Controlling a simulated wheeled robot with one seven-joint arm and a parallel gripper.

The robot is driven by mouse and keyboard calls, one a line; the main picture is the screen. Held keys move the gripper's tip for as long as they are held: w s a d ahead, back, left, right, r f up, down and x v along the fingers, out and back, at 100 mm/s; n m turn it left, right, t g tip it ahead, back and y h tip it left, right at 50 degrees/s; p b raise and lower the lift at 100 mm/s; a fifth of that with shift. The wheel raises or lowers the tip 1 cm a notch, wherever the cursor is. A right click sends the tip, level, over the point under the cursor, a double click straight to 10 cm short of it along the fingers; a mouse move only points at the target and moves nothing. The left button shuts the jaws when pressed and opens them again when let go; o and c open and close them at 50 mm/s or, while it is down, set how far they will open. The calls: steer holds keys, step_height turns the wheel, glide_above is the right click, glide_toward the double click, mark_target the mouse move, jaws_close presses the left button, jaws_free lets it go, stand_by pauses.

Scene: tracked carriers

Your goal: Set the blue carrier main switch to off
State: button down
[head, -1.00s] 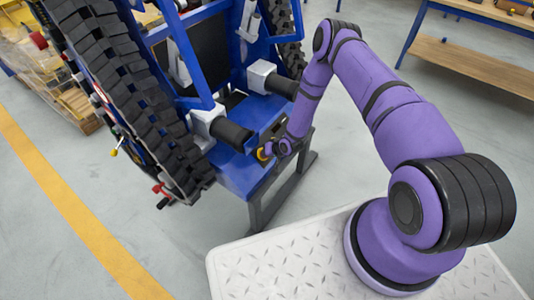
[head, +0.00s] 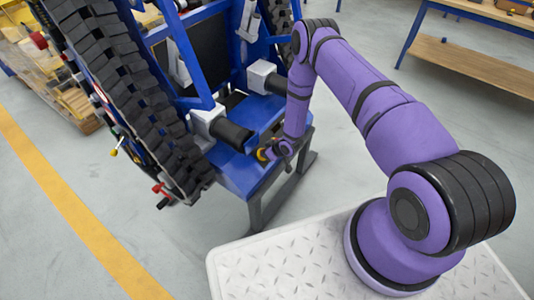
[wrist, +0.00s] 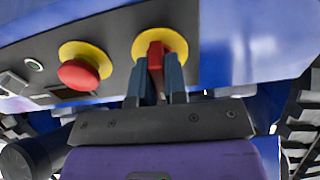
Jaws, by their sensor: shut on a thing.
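The blue carrier (head: 240,178) stands left of centre in the head view, with my arm reaching to its front face. Its main switch, a red handle (wrist: 155,50) on a yellow disc (wrist: 141,48), sits on a dark panel (wrist: 112,62) in the wrist view. My gripper (wrist: 157,70) is shut on the red handle, one finger on each side. In the head view my gripper (head: 273,152) is at the panel, and the handle is mostly hidden. I cannot tell the switch's set position.
A red mushroom button (wrist: 78,74) on a yellow disc sits just left of the switch. A black track (head: 120,90) rises on the carrier's left. A workbench (head: 480,62) stands at the back right. The grey floor (head: 355,120) between is clear.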

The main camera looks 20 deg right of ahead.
stand_by(0.3)
steer(key=c, duration=1.2)
jaws_free()
steer(key=shift+o, duration=0.2)
steer(key=v, duration=1.1)
steer(key=shift+w, duration=0.15)
